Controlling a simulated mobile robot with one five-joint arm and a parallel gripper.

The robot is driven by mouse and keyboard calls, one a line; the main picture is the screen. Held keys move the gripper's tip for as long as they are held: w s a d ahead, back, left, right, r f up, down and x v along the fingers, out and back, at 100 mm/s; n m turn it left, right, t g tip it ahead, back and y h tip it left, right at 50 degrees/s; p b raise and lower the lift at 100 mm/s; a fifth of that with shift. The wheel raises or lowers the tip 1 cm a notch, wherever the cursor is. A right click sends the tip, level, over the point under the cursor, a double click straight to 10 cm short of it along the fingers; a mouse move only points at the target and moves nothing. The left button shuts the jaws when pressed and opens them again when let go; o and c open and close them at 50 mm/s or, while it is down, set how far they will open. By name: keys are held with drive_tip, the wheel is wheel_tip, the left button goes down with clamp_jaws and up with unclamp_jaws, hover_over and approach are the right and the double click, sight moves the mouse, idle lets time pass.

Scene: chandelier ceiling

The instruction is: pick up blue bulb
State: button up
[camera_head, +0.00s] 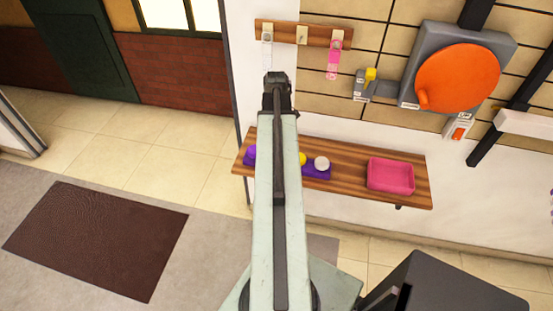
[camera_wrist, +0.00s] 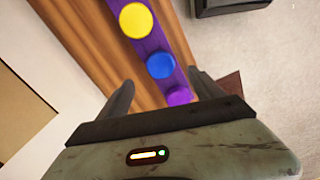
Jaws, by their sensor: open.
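The blue bulb (camera_wrist: 160,65) sits in a purple holder (camera_wrist: 150,44) between a yellow bulb (camera_wrist: 136,20) and a purple bulb (camera_wrist: 180,96) in the wrist view. My gripper (camera_wrist: 162,80) is open and empty, with its two dark fingers apart on either side of the holder in the picture. The blue bulb appears between them, with no visible contact; the height gap is hard to tell. In the head view my arm hides the blue bulb and the fingers, while the purple holder (camera_head: 316,173) shows on both sides of the arm.
The holder lies on a wooden shelf (camera_head: 345,186) against the wall. A white bulb (camera_head: 321,163) stands right of the yellow one, and a pink tray (camera_head: 391,176) sits at the shelf's right. An orange disc device (camera_head: 457,78) is mounted above. A dark mat (camera_head: 95,240) lies on the floor.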

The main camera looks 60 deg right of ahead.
wheel_tip(320, 180, down, 8)
drive_tip(key=b, duration=0.7)
drive_tip(key=shift+s, duration=0.1)
drive_tip(key=shift+r, duration=0.2)
drive_tip(key=c, duration=1.5)
